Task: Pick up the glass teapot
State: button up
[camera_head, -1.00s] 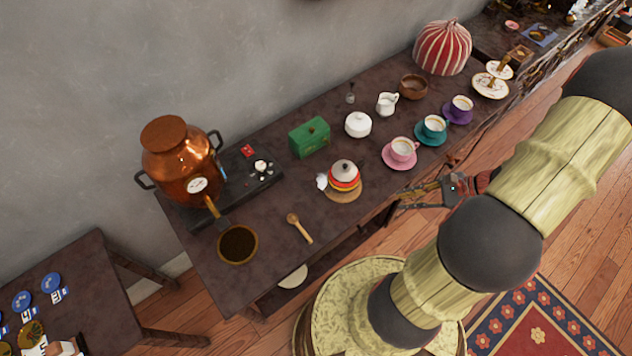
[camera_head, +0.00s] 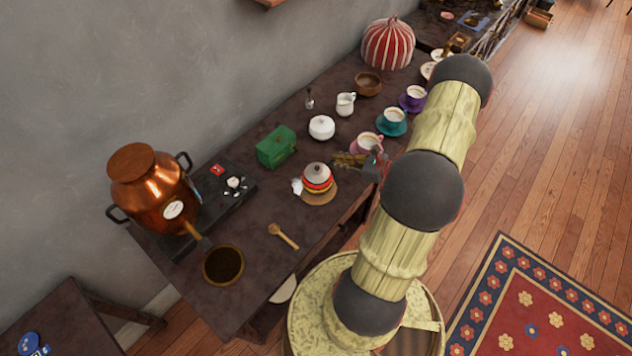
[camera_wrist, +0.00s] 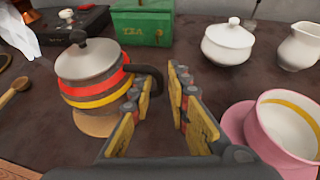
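The teapot (camera_head: 317,179) has a grey lid with a dark knob and red and yellow bands. It stands upright on a round tan mat (camera_head: 322,198) near the table's front edge. In the wrist view the teapot (camera_wrist: 90,75) is at the left, its dark handle (camera_wrist: 153,74) pointing right. My gripper (camera_head: 350,160) is just right of the teapot, over the table. In the wrist view my gripper (camera_wrist: 158,80) is open, with the handle just beyond its fingertips. The left finger hides part of the handle, and I cannot tell whether they touch.
A pink cup (camera_wrist: 288,125) on a pink saucer (camera_wrist: 236,122) is close on the right. A white lidded pot (camera_wrist: 228,45), a white jug (camera_wrist: 299,46) and a green box (camera_wrist: 142,22) stand behind. A wooden spoon (camera_head: 283,236) and copper urn (camera_head: 150,190) are left.

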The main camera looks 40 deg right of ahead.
jog(key=shift+b+x, duration=0.45)
jog(key=shift+x, duration=2.8)
jog(key=shift+c, duration=0.4)
jog(key=c, duration=0.4)
jog(key=shift+r, duration=0.1)
